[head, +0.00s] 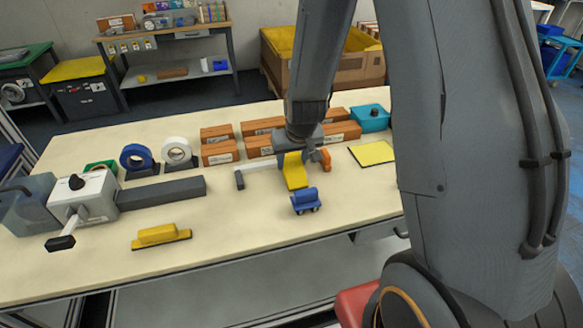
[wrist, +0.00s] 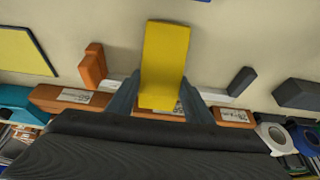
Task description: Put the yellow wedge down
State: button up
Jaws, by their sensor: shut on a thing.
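The yellow wedge (head: 295,176) is between the fingers of my gripper (head: 292,158), over the middle of the table (head: 240,235). In the wrist view the wedge (wrist: 166,55) reaches out past the fingers of my gripper (wrist: 160,98), which are shut on its near end. I cannot tell whether its low end touches the tabletop. A blue wheeled toy (head: 305,200) stands just in front of it. A flat yellow square with a dark edge (head: 372,153) lies to the right.
An orange piece (head: 325,159) and a pale bar with a grey end (head: 258,168) flank my gripper. Brown boxes (head: 220,152) and a teal box (head: 370,118) stand behind. A long grey block (head: 160,193) and a yellow handled block (head: 160,235) are left. The table's front middle is clear.

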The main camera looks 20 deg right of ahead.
aim_at(296, 175)
jog(key=shift+f, duration=0.35)
jog(key=shift+f+b, duration=0.15)
jog(key=shift+b, duration=0.15)
jog(key=o, duration=1.2)
jog(key=p+v, duration=0.5)
jog(key=v, duration=0.7)
jog(key=shift+p, duration=0.3)
